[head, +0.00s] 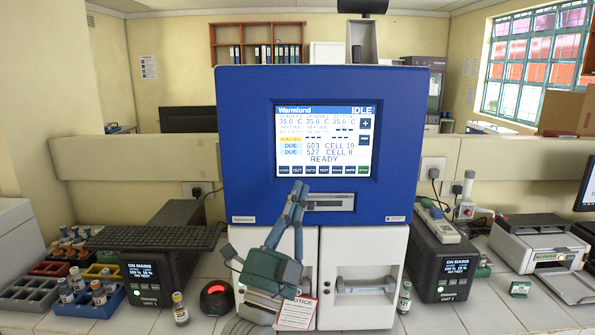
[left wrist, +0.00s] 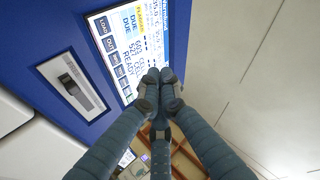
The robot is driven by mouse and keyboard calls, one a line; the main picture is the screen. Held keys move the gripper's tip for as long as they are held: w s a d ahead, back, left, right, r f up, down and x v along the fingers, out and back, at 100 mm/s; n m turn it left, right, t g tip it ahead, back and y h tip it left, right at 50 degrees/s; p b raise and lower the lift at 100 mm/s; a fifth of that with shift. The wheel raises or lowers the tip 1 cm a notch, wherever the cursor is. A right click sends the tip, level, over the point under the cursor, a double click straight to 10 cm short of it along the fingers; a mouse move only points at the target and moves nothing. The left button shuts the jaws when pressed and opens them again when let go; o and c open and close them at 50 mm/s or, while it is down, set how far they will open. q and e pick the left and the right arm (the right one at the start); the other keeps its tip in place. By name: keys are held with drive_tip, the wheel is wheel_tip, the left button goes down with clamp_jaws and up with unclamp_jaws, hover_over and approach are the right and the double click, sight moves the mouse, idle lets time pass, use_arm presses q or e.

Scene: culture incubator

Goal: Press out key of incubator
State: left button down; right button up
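The incubator (head: 235,150) is a blue cabinet with a lit screen (head: 325,125) reading IDLE and READY. A row of dark keys runs along the screen's bottom edge. The out key (head: 298,170) is second from the left, and it also shows in the left wrist view (left wrist: 110,43). My left gripper (head: 298,186) is shut and empty, its fingertips together just below the out key in the head view. The left wrist view shows the closed fingertips (left wrist: 160,80) near the screen's key row; contact cannot be told. My right gripper is not in view.
Below the screen is a slot panel (head: 330,201), with white doors under it. Black units (head: 160,260) (head: 440,262) stand on either side. Vial racks (head: 85,303) are at the left, a small vial (head: 180,310) in front, a printer (head: 540,243) at the right.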

sight(297, 170)
use_arm(q)
drive_tip(key=w+b, duration=0.5)
drive_tip(key=w, duration=0.3)
drive_tip(key=shift+w, duration=0.4)
idle(0.5)
idle(0.6)
drive_tip(key=shift+w, duration=0.4)
drive_tip(key=shift+w+b, duration=0.25)
drive_tip(key=shift+b, duration=0.1)
idle(0.4)
drive_tip(key=shift+s, duration=0.15)
drive_tip(key=shift+s+p, duration=0.2)
drive_tip(key=shift+p, duration=0.15)
drive_tip(key=shift+s, duration=0.35)
